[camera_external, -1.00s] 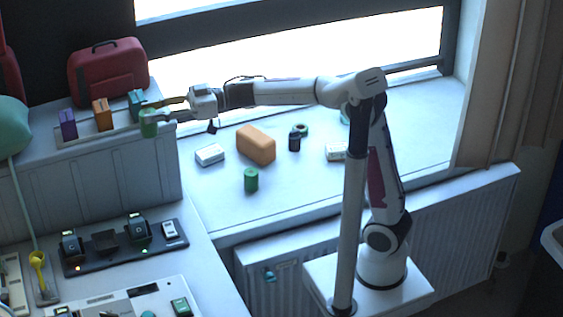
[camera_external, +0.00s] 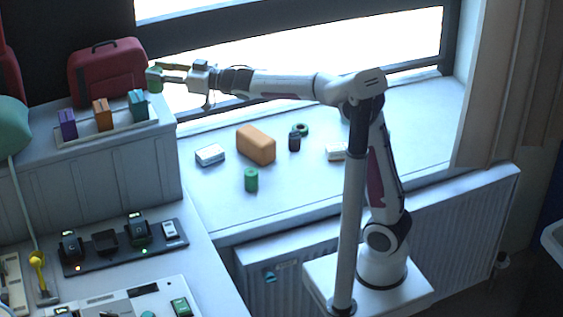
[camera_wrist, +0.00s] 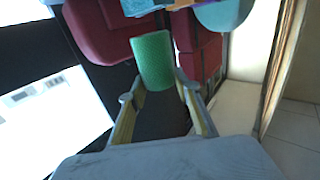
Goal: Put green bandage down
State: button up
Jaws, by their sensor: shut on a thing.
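The green bandage (camera_external: 154,79) is a small green cylinder held at the tips of my gripper (camera_external: 163,75). In the external view it is raised above the far right end of the raised ledge, just right of the red case and above the teal box. In the wrist view the green bandage (camera_wrist: 153,61) shows a textured side and sits between the two fingertips of my gripper (camera_wrist: 157,90), which are shut on it. A second green cylinder (camera_external: 251,180) stands on the windowsill.
Purple (camera_external: 67,124), orange (camera_external: 102,114) and teal (camera_external: 138,105) boxes stand on a white tray (camera_external: 88,138) on the ledge. A red case (camera_external: 108,72) stands behind them. The windowsill (camera_external: 320,195) holds an orange block (camera_external: 256,145), with free room at its front.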

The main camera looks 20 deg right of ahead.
jog(key=shift+w+d+m+t+h, duration=1.3)
jog(key=shift+w+d, duration=0.5)
jog(key=shift+w, duration=0.8)
jog(key=m+t+h, duration=0.4)
jog(key=m+h, duration=0.3)
jog(key=h, duration=0.4)
send_over(211, 153)
notch_tip(211, 153, down, 31)
jog(key=shift+f, duration=0.3)
notch_tip(211, 153, down, 6)
jog(key=shift+f, duration=0.15)
jog(key=shift+f, duration=1.85)
